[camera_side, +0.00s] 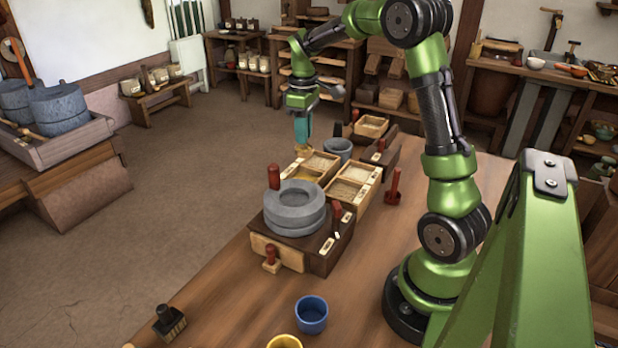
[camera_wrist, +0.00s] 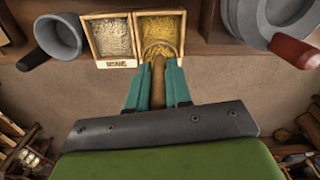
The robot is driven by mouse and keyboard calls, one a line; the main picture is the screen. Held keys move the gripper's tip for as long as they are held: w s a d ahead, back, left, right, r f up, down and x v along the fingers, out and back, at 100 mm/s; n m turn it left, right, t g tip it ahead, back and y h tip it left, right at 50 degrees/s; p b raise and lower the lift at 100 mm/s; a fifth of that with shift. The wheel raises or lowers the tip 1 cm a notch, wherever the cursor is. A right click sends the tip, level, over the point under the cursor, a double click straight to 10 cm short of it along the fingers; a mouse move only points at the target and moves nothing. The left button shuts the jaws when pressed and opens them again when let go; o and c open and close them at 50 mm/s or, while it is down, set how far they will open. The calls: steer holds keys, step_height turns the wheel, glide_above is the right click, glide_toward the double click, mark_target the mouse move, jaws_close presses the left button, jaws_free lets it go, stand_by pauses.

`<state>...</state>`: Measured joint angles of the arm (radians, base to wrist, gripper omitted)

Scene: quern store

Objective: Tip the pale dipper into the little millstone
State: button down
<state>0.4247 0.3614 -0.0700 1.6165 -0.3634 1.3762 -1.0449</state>
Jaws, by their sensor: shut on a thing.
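My gripper (camera_side: 302,138) has teal fingers, shut on the tan wooden handle of the pale dipper (camera_wrist: 158,88). In the wrist view the dipper's round rim (camera_wrist: 160,42) shows over the yellow-grain compartment (camera_wrist: 175,22). Yellow grain shows inside the rim; I cannot tell if it lies in the bowl or below it. The little millstone (camera_side: 294,208) is a round grey stone with a central hollow and a red upright handle. It sits on a dark wooden stand, nearer the side camera than the gripper. Part of it also shows at top right in the wrist view (camera_wrist: 252,22).
A pale-grain compartment (camera_wrist: 112,38) adjoins the yellow one. A grey pot (camera_wrist: 58,36) with a handle stands beside it. Another grain box (camera_side: 353,187) and a red-handled stamp (camera_side: 394,186) stand nearby. A blue cup (camera_side: 312,314) and a yellow cup (camera_side: 285,342) stand at the table's front.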

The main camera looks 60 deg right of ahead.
step_height(320, 180, up, 8)
steer(key=shift+f, duration=0.1)
steer(key=s+a, duration=0.3)
steer(key=a, duration=0.6)
steer(key=s+a, duration=0.3)
steer(key=a, duration=0.6)
steer(key=d+f+t+y, duration=0.1)
steer(key=f, duration=0.1)
steer(key=d+f+t+y, duration=0.1)
steer(key=f+y, duration=0.1)
steer(key=f, duration=0.1)
steer(key=s+d+f+t+y, duration=0.1)
steer(key=f+y, duration=0.1)
steer(key=shift+s+f, duration=0.1)
steer(key=shift+f, duration=0.2)
steer(key=t+y, duration=0.1)
steer(key=d+f+y, duration=0.1)
steer(key=y, duration=0.1)
steer(key=s+t+y, duration=0.1)
steer(key=shift+d+f+t+y, duration=0.2)
steer(key=shift+d+t+y, duration=0.1)
steer(key=shift+d, duration=0.05)
steer(key=shift+a, duration=0.1)
stand_by(0.5)
